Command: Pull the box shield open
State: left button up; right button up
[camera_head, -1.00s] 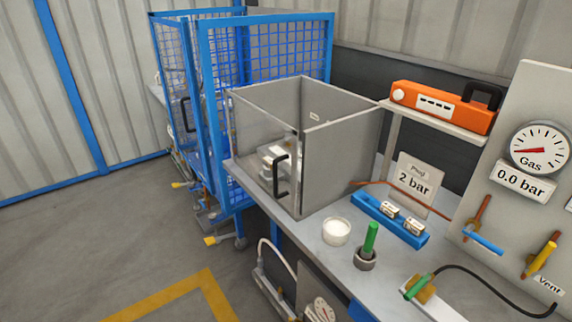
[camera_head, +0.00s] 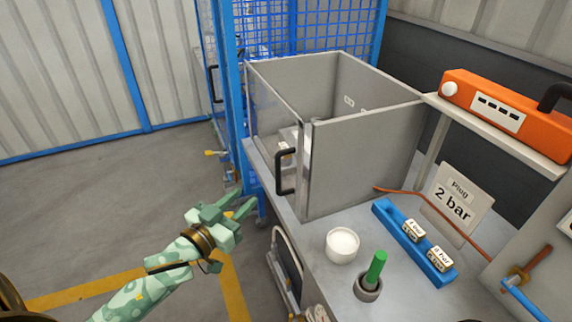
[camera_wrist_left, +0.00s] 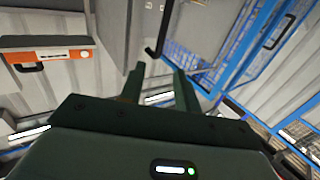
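The box shield (camera_head: 272,108) is a clear panel on the left face of the grey open-topped box (camera_head: 365,150). It stands upright and appears closed against the box's near corner. Its black handle (camera_head: 285,171) is upright near that corner; a black handle, apparently the same one, shows in the left wrist view (camera_wrist_left: 157,38). My left gripper (camera_head: 244,202) is open and empty, left of and below the handle, apart from it. Its two fingers are spread in the left wrist view (camera_wrist_left: 159,80). My right gripper is not in view.
A blue mesh cage (camera_head: 305,25) stands behind the box. On the bench are a white cup (camera_head: 342,246), a green-handled tool in a holder (camera_head: 372,272) and a blue rack (camera_head: 415,243). An orange device (camera_head: 505,112) sits on a shelf. Open floor lies left of the bench.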

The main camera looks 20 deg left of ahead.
aim_at(277, 168)
pick_arm(q)
jog(key=w, duration=0.5)
jog(key=w+d+b, duration=0.1)
jog(key=w, duration=0.4)
jog(key=w+d+b, duration=0.1)
jog(key=w, duration=0.3)
jog(key=shift+w+f, duration=0.1)
jog(key=shift+w, duration=0.3)
grip_shut()
